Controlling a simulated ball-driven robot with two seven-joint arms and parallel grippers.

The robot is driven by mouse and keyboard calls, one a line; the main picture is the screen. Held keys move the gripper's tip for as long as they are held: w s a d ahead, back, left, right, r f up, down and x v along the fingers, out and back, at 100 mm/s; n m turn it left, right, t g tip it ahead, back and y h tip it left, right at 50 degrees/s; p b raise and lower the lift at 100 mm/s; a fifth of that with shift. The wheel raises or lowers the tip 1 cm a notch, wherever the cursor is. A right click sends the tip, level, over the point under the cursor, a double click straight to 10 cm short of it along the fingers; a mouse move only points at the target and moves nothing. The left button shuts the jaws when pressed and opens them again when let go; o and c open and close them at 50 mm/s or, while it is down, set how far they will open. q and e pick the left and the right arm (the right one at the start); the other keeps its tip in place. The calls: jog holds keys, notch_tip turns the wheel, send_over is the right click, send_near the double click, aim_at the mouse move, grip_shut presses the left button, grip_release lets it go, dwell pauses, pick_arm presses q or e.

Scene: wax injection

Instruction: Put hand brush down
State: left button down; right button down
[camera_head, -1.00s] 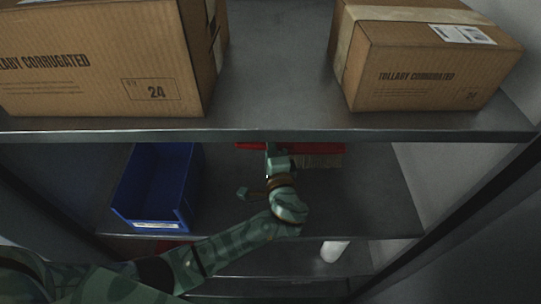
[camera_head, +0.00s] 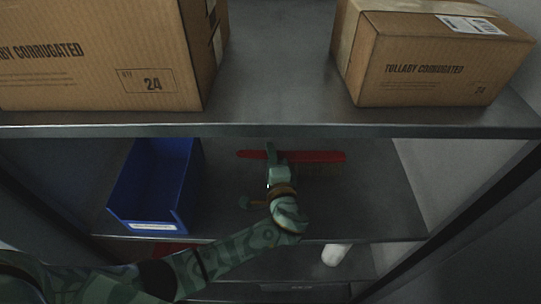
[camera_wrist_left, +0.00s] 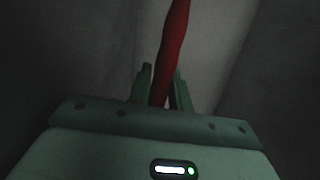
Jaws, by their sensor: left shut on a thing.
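The hand brush (camera_head: 318,157) has a long red body and lies crosswise over the middle shelf in the head view. Its bristles are faint in shadow below the red part. My left gripper (camera_head: 272,158) reaches in from the left and is shut on the brush near its left part. In the left wrist view the red brush handle (camera_wrist_left: 174,45) runs up from between the two fingers of my left gripper (camera_wrist_left: 160,90). I cannot tell whether the brush touches the shelf. My right gripper is not in view.
A blue bin (camera_head: 152,200) stands on the middle shelf (camera_head: 370,205), left of the brush. Two cardboard boxes, a left one (camera_head: 90,70) and a right one (camera_head: 425,60), sit on the upper shelf (camera_head: 270,85). A white cylinder (camera_head: 336,254) is lower down. The shelf right of the brush is clear.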

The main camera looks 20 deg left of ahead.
pick_arm(q)
jog(key=c, duration=1.3)
grip_release()
jog(key=shift+s+f, duration=0.25)
jog(key=shift+f, duration=0.5)
jog(key=shift+r, duration=0.15)
jog(key=v, duration=0.4)
jog(key=r+v, duration=0.1)
jog(key=v, duration=0.2)
jog(key=p+v, duration=0.1)
jog(key=v, duration=0.3)
jog(key=shift+s+d+r, duration=0.2)
jog(key=shift+s+r, duration=0.05)
jog(key=shift+r, duration=0.05)
